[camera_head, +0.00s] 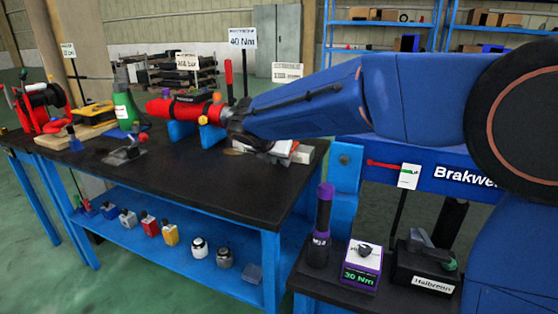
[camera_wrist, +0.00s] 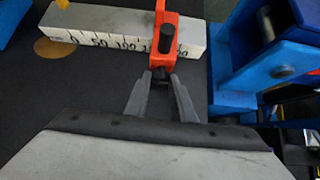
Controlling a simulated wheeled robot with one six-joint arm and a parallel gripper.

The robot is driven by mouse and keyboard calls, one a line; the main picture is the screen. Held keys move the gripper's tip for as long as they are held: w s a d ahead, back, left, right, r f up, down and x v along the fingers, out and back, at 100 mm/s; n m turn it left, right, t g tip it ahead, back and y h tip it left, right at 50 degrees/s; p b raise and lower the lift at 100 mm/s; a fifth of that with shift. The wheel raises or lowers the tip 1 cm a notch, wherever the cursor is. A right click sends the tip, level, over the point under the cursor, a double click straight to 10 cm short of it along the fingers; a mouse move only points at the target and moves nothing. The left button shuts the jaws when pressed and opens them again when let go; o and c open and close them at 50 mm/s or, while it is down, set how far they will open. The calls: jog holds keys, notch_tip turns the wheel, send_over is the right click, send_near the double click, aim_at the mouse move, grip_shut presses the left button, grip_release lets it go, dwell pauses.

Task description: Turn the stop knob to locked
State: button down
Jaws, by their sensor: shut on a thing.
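In the wrist view an orange stop (camera_wrist: 163,17) sits across a pale block (camera_wrist: 105,22) marked with a scale of black numbers. A black cylinder (camera_wrist: 166,38) stands up from the orange part. My gripper (camera_wrist: 160,79) is shut on a small dark knob (camera_wrist: 160,73) at the near end of the orange part. The fingers hide part of this knob, and I cannot read its setting. In the head view my gripper (camera_head: 233,118) is over the right part of the dark workbench (camera_head: 200,185), and the pale block (camera_head: 303,153) shows partly below the arm.
A blue frame (camera_wrist: 235,70) stands close to the right of my gripper in the wrist view. In the head view a red and black cylinder (camera_head: 180,108) lies on blue supports left of my gripper. A green bottle (camera_head: 125,108) stands further left.

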jog(key=shift+d+m+t+y, duration=0.2)
jog(key=shift+m+t+y, duration=0.3)
jog(key=shift+y, duration=0.5)
jog(key=c, duration=1.5)
grip_release()
jog(key=shift+s, duration=0.15)
jog(key=v, duration=1.7)
jog(key=shift+r, duration=0.3)
